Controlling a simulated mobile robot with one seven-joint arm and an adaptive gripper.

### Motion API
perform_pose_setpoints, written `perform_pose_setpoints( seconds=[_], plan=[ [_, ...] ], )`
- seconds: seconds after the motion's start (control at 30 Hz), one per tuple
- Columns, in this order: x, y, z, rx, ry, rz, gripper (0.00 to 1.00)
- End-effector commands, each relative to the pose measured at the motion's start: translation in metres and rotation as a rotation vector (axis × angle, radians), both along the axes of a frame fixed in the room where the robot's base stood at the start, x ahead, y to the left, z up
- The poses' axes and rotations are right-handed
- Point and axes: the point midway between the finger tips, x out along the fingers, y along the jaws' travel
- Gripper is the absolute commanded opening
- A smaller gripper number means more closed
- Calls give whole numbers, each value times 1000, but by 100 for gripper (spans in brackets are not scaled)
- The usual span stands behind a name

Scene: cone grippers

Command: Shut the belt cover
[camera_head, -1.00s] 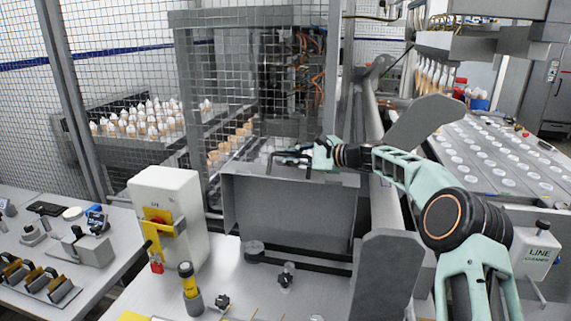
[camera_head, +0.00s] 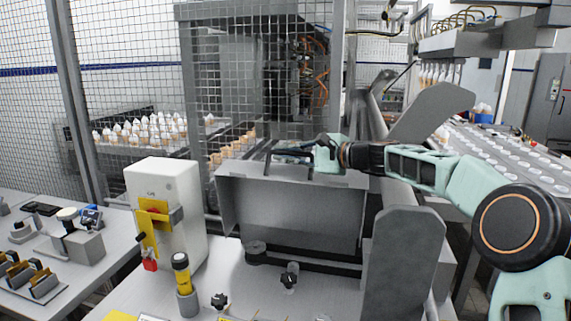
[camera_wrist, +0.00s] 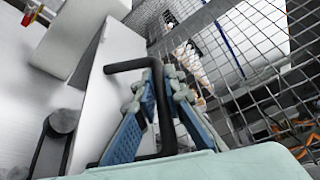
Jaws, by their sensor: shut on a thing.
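The belt cover (camera_head: 290,215) is a grey sheet-metal cover standing up behind the white bench top in the head view. Its broad face is toward me, and a dark belt (camera_head: 315,266) and a round pulley (camera_head: 256,250) show uncovered below it. A black bar handle (camera_wrist: 128,66) sits on the cover. My gripper (camera_wrist: 163,100) is shut on this handle, with its blue finger pads on either side of the bar.
A white box with a yellow-and-red switch (camera_head: 155,212) stands left of the cover. Grey side plates (camera_head: 403,262) rise at the right. Wire mesh fencing (camera_head: 250,90) is behind.

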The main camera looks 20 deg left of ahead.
Motion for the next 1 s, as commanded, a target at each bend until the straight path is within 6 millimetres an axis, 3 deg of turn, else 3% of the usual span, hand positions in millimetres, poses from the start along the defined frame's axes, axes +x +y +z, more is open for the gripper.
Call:
perform_pose_setpoints(
  seconds=[0.5,0.97,1.0],
  plan=[
    [-26,-3,-12,3,-98,-6,0],
    [-31,-3,-10,3,-109,-5,0],
    [-31,-2,-10,3,-109,-5,12]
  ],
)
